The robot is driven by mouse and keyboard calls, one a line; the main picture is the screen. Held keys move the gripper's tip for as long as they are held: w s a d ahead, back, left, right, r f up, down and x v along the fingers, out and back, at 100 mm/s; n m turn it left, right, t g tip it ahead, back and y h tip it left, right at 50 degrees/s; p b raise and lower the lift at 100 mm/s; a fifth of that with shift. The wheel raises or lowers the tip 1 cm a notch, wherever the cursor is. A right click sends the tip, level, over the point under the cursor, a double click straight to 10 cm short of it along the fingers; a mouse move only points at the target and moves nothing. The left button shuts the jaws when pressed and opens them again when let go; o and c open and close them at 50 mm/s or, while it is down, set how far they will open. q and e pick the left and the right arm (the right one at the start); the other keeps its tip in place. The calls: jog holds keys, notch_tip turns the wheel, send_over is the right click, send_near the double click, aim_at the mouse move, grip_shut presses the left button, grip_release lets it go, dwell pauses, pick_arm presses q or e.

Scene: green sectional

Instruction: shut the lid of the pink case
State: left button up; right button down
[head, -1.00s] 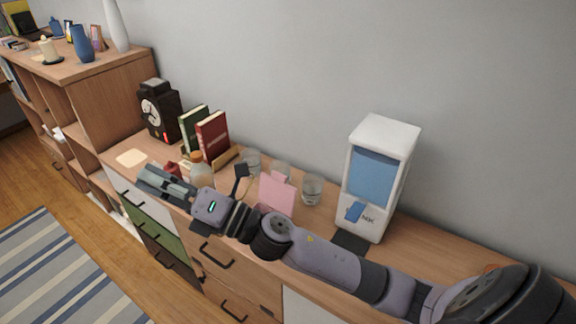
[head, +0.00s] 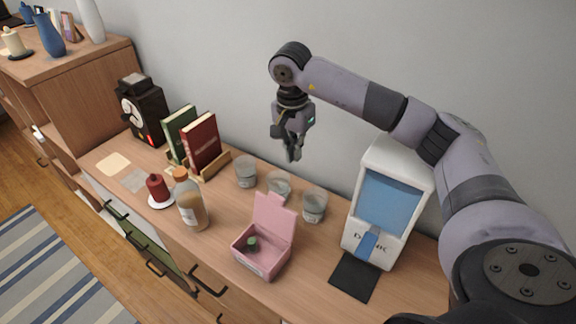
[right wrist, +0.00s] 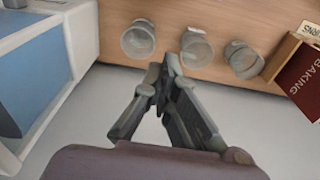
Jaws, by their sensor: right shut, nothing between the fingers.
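The pink case (head: 262,258) sits on the wooden counter near its front edge, with its lid (head: 274,218) standing up open at the back. A small dark green item (head: 252,243) lies inside it. My right gripper (head: 293,157) points down in the air behind the case and its lid, near the wall, apart from both. Its fingers are shut and empty, and they also show in the right wrist view (right wrist: 172,70). The case is not visible in the right wrist view. My left gripper is not in view.
Several clear glasses (head: 246,172) stand behind the case. A white drink dispenser (head: 385,205) with a dark mat (head: 354,276) is to the right. A bottle (head: 192,205), a red candle (head: 157,189) and books (head: 203,143) stand to the left.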

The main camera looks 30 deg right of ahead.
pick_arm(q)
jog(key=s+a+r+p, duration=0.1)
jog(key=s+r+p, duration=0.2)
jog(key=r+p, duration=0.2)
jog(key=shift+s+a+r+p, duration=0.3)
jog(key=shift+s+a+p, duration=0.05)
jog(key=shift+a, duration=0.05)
pick_arm(e)
jog(key=s+a+f, duration=0.2)
jog(key=a+f, duration=0.1)
jog(key=f, duration=0.5)
jog(key=shift+a, duration=0.25)
